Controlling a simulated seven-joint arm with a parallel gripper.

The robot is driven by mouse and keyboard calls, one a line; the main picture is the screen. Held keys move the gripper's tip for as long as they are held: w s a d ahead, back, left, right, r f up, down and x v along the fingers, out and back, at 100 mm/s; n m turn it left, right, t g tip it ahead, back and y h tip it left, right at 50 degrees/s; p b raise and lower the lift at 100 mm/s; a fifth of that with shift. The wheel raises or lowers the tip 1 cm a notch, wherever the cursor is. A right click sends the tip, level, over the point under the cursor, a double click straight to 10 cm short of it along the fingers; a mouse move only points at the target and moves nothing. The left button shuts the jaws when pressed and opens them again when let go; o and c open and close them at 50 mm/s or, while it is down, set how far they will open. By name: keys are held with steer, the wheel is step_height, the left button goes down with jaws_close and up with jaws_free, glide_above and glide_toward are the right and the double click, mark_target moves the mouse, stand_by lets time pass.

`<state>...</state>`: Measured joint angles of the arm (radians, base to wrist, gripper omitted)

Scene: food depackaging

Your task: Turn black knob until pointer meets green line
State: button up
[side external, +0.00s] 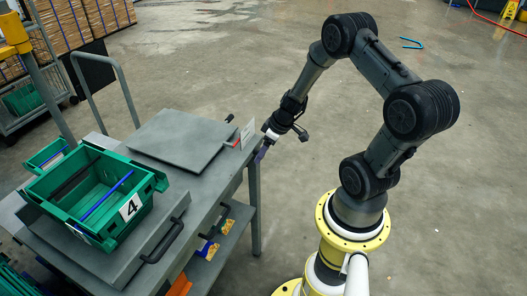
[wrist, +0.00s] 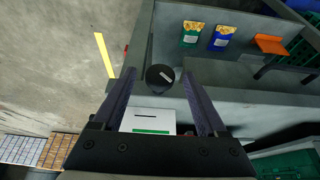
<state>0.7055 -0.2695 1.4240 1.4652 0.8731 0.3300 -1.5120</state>
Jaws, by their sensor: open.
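The black knob (wrist: 155,79) is round with a short pale pointer mark on its face, lying at a slant in the wrist view. A white card (wrist: 165,117) below it carries a short black line and a green line (wrist: 152,131). The pale mark stands apart from the green line. My gripper (wrist: 160,73) is open, with one finger on each side of the knob and visible gaps to both. In the side view my gripper (side external: 262,153) is at the table's right edge, beside the white card (side external: 248,133). I cannot make out the knob's pointer there.
The grey table (side external: 210,190) carries a flat grey plate (side external: 183,137) and a green crate (side external: 150,183) marked 4. Yellow and blue packets (wrist: 190,34) lie on the lower shelf, with an orange item (wrist: 270,45) nearby.

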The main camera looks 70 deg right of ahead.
steer(key=shift+w+f, duration=0.1)
steer(key=shift+f, duration=0.15)
jaws_close()
steer(key=shift+d+y, duration=0.1)
steer(key=shift+y, duration=0.2)
steer(key=shift+d+f+m+t+y, duration=0.15)
steer(key=shift+m+y, duration=0.15)
steer(key=shift+y, duration=1)
steer(key=shift+d+m+t+y, duration=0.1)
steer(key=shift+d+m+y, duration=0.15)
steer(key=shift+y, duration=1.05)
steer(key=shift+d+f+m+t+y, duration=0.1)
steer(key=shift+m+y, duration=0.25)
steer(key=shift+y, duration=0.95)
